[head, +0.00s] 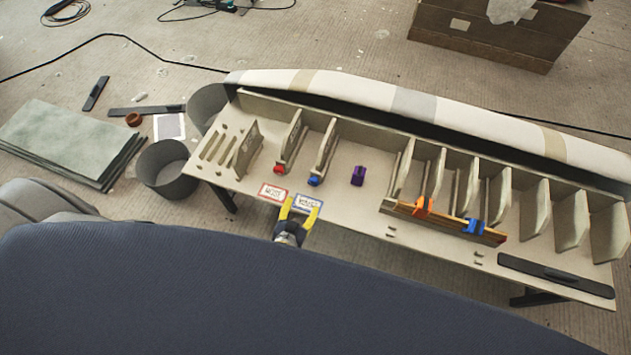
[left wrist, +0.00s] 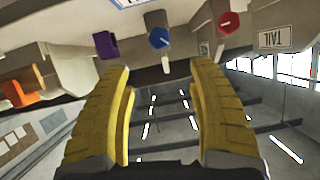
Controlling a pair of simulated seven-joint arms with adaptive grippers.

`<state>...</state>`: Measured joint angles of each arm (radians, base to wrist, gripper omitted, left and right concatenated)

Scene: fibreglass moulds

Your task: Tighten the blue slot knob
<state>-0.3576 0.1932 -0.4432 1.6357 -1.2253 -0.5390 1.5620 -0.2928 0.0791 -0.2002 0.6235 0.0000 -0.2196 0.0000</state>
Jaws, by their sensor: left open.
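The blue slot knob (head: 314,181) sits at the front end of a slotted upright on the bench. In the left wrist view the blue knob (left wrist: 159,38) shows a pale bar on its face, ahead of the fingers and between them. My left gripper (head: 301,205) has yellow fingers and stands at the bench's front edge, just in front of the knob and apart from it. Its fingers (left wrist: 165,100) are spread wide with nothing between them. My right gripper is not in view.
A red knob (head: 278,170) is left of the blue one; a purple block (head: 358,175) is to its right. A red-framed card (head: 271,192) and a blue-framed card (head: 308,204) are at the front edge. Orange (head: 423,207) and blue (head: 473,227) clamps grip a board further right.

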